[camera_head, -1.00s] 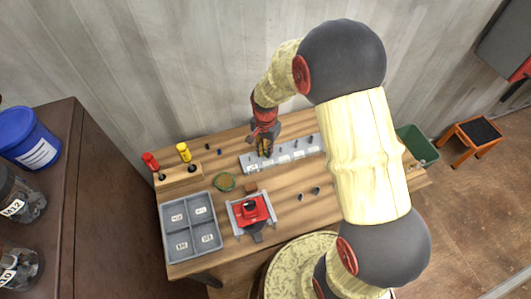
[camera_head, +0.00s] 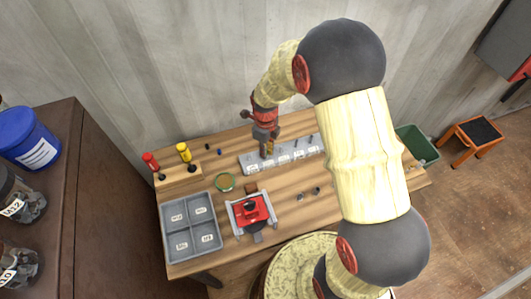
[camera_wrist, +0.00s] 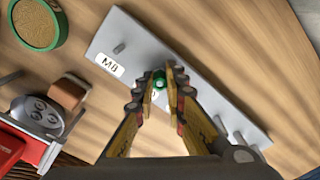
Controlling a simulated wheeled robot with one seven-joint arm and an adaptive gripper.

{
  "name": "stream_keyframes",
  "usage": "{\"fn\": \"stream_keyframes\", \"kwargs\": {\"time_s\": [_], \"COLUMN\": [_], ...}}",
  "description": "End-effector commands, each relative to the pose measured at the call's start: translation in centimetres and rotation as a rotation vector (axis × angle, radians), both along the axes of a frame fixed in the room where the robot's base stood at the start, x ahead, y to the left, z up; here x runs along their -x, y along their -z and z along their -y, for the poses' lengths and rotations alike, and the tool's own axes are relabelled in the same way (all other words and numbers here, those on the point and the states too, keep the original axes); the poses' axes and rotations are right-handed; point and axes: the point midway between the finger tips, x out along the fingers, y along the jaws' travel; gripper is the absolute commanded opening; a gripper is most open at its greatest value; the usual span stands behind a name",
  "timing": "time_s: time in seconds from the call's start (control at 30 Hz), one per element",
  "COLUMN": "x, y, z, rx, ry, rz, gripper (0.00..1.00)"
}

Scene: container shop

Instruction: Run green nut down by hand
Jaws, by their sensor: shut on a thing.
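The green nut (camera_wrist: 159,80) shows between the fingertips of my gripper (camera_wrist: 160,92) in the wrist view, on the grey stud plate (camera_wrist: 120,32). My gripper is shut on it. The stud under the nut is hidden by the nut and fingers. Bare studs stand on the plate to either side, and a label reading M8 lies near one. In the head view my gripper (camera_head: 268,150) points down at the left part of the plate (camera_head: 248,161); the nut is too small to make out there.
A red and grey fixture (camera_head: 252,211) and a green-rimmed round dish (camera_head: 225,182) stand in front of the plate. A four-compartment grey tray (camera_head: 191,226) is front left. A wooden block (camera_head: 177,175) holds red and yellow handled tools. Small dark parts lie on the table.

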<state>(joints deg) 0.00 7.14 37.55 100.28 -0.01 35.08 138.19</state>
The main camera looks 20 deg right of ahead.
Motion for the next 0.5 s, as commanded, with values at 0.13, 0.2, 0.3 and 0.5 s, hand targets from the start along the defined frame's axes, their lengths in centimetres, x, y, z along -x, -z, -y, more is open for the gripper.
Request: {"fn": "stream_keyframes", "kwargs": {"time_s": [0.13,0.2,0.3,0.5], "x": [-0.03,-0.04,-0.04,-0.04], "y": [0.00,0.00,-0.01,-0.01], "z": [-0.03,-0.03,-0.03,-0.03], "rx": [-0.001,-0.001,-0.001,-0.001], "ry": [0.146,0.166,0.166,0.164], "rz": [0.001,0.001,0.001,0.001], "gripper": [0.00,0.00,0.00,0.22]}}
